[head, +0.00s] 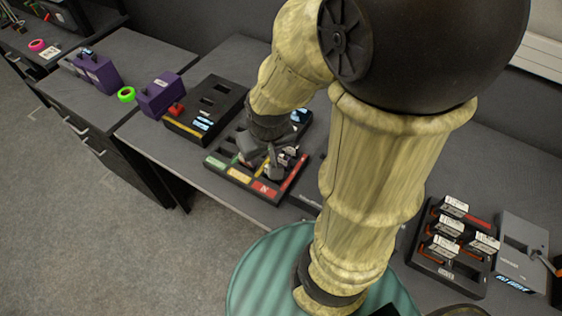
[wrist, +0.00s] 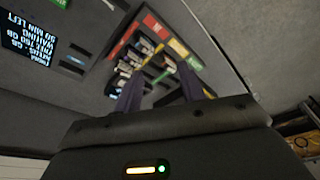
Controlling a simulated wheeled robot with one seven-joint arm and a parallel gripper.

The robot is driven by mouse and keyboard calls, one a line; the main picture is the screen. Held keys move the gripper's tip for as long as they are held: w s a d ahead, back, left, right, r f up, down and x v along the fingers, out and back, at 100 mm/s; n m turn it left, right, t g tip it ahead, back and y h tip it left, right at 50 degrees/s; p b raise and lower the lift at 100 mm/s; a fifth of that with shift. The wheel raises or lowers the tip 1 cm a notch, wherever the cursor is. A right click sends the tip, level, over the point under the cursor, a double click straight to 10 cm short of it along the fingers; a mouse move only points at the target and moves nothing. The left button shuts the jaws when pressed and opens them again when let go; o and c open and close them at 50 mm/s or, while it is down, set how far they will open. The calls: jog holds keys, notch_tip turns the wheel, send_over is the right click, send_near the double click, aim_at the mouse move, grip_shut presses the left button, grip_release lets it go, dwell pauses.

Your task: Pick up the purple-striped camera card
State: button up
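A dark sorting tray (head: 236,178) with green, yellow and red labels lies on the bench below my gripper (head: 270,160). Several small cards (head: 288,156) stand in its red-labelled side, partly hidden by the fingers. In the wrist view the cards (wrist: 126,66) are pale and dark, in slots beside the red label (wrist: 155,27). I cannot make out a purple stripe on any of them. My gripper (wrist: 161,70) points at the tray, its two fingers apart with nothing visible held between them. Whether the fingertips touch a card is unclear.
A black reader (head: 206,108) with lit screens stands behind the tray; one screen (wrist: 28,42) shows in the wrist view. A battery charger (head: 450,274) with several batteries and a grey box (head: 520,250) are right.

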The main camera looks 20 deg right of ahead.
jog(key=w+d+f+n+g+b, duration=0.2)
jog(key=w+d+n, duration=0.1)
jog(key=w, duration=0.3)
jog(key=n+g+b, duration=0.2)
jog(key=n, duration=0.2)
send_over(282, 159)
jog(key=w, duration=0.2)
jog(key=shift+w+a+f+h, duration=0.15)
jog(key=shift+f+h, duration=0.25)
jog(key=shift+f, duration=0.3)
jog(key=f, duration=0.8)
jog(key=s+f, duration=0.1)
jog(key=f, duration=0.3)
jog(key=shift+s+d+f, duration=0.1)
jog(key=shift+d, duration=0.25)
jog(key=shift+s+f, duration=0.15)
jog(key=shift+f, duration=2.45)
